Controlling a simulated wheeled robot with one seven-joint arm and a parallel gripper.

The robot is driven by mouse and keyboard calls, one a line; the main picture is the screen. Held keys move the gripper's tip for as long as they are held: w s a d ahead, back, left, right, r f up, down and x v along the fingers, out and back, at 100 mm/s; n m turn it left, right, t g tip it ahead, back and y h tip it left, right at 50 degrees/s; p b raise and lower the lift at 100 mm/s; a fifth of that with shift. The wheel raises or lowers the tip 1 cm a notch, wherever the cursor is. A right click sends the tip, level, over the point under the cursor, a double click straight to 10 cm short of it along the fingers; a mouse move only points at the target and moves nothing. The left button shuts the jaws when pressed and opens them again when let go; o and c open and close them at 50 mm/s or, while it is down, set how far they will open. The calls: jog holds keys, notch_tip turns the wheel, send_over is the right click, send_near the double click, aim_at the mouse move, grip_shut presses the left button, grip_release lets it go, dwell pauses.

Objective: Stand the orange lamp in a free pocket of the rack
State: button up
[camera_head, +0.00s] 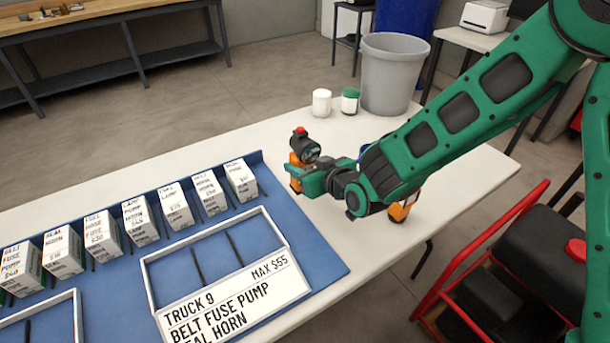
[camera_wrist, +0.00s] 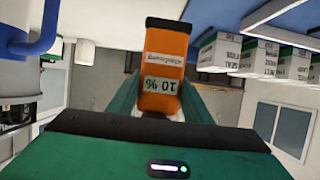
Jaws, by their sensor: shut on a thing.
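The orange lamp (camera_head: 296,160), with a black head and a red knob on top, stands upright at my gripper, near the blue board's far right corner. My gripper (camera_head: 308,180) is shut on its orange body; I cannot tell whether its base touches the table. In the wrist view the lamp (camera_wrist: 166,75) sits between the fingers with a "10 %" label upside down. A white-framed rack (camera_head: 150,290) with dark dividers lies on the blue board, left of my gripper. Its visible pockets look empty; its front sign hides part of them.
Several white labelled boxes (camera_head: 140,222) stand in a row on the blue board (camera_head: 318,255). Another orange thing (camera_head: 403,207) is partly hidden behind my arm. A white jar (camera_head: 321,103), a green-and-white jar (camera_head: 350,101) and a grey bin (camera_head: 392,75) are at the back.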

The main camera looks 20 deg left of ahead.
jog(key=shift+w+d+f, duration=0.15)
jog(key=shift+w+f, duration=0.15)
jog(key=shift+w, duration=0.25)
jog(key=shift+f, duration=2.05)
jog(key=o, duration=1.5)
